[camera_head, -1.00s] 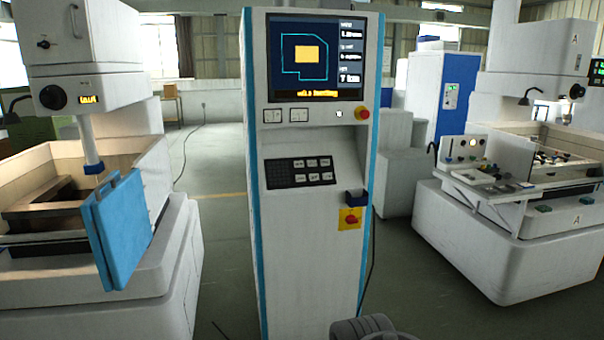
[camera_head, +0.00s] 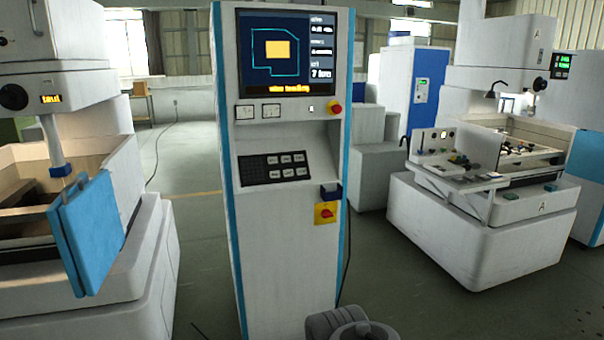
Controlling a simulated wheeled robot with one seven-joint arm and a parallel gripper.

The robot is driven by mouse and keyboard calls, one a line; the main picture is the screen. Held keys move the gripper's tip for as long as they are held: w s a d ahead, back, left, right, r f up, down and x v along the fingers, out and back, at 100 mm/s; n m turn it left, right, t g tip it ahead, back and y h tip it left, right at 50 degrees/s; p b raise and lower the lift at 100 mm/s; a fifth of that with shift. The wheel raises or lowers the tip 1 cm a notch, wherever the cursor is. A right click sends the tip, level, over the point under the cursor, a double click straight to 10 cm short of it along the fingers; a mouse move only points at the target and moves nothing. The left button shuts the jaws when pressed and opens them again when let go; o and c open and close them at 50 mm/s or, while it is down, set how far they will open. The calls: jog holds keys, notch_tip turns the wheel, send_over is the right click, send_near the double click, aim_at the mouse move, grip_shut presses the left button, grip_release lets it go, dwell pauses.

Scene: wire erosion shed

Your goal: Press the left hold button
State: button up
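No button can be read as the left hold button at this size. On the right machine's front ledge are two small teal pieces, a left one (camera_head: 510,195) and a right one (camera_head: 550,188); I cannot tell what they are. The central console (camera_head: 285,235) has two small square white-framed elements, left (camera_head: 245,112) and right (camera_head: 271,110), under its lit screen (camera_head: 282,50), and a dark keypad (camera_head: 274,168) below. My gripper is out of view; only a grey rounded part, likely of my arm, shows at the bottom edge.
The console has a red knob (camera_head: 334,108) and a red switch on a yellow plate (camera_head: 326,212). A left machine (camera_head: 70,310) has an open blue door (camera_head: 92,232). Clear floor (camera_head: 385,270) lies between console and right machine.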

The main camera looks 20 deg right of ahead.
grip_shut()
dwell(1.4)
